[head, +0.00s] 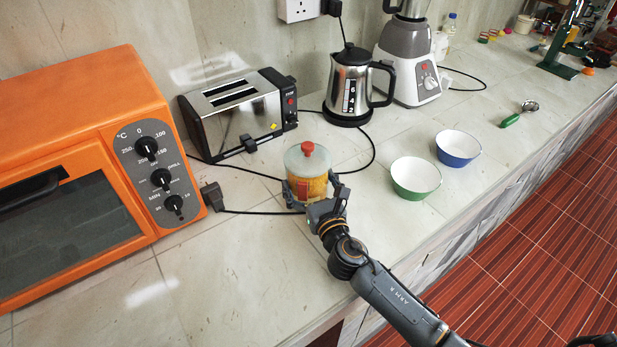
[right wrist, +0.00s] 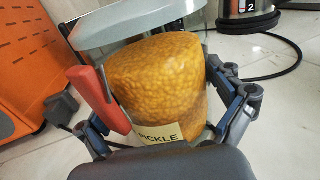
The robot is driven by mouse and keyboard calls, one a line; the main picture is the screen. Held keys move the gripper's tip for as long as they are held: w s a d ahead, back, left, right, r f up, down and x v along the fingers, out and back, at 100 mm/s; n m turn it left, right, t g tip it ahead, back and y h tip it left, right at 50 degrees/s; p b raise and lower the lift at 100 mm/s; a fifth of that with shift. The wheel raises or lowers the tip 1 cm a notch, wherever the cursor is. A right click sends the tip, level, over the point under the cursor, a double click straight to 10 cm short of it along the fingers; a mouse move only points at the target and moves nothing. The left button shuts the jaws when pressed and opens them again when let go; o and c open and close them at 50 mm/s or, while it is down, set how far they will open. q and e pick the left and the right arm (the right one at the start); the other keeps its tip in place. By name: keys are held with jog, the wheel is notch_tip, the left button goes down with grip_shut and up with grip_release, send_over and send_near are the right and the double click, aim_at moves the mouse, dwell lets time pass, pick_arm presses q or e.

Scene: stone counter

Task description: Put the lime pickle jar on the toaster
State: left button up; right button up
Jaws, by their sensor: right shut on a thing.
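The lime pickle jar (head: 306,188) has yellow-orange contents, a grey-green lid and a red knob. In the right wrist view the jar (right wrist: 165,80) fills the middle, with a red clip at its left and a label reading "PICKLE". My right gripper (head: 311,192) is shut around the jar, its fingers on both sides; it also shows in the right wrist view (right wrist: 160,115). I cannot tell whether the jar touches the counter. The silver and black toaster (head: 240,112) stands behind the jar to the left, with two slots on top. My left gripper is not in view.
An orange oven (head: 95,130) stands at the left. A kettle (head: 350,85) and a grey blender (head: 408,60) stand behind to the right. A green bowl (head: 415,180) and a blue bowl (head: 457,148) sit right of the jar. Black cables and a plug (head: 213,196) lie near the jar.

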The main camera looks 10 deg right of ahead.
jog(key=shift+r, duration=0.25)
jog(key=o, duration=1.5)
jog(key=shift+f, duration=0.3)
jog(key=shift+s, duration=0.1)
jog(key=shift+r, duration=0.1)
jog(key=s, duration=0.4)
jog(key=s+d+b, duration=0.1)
jog(key=s, duration=0.6)
jog(key=shift+s+d, duration=0.3)
jog(key=shift+s, duration=0.1)
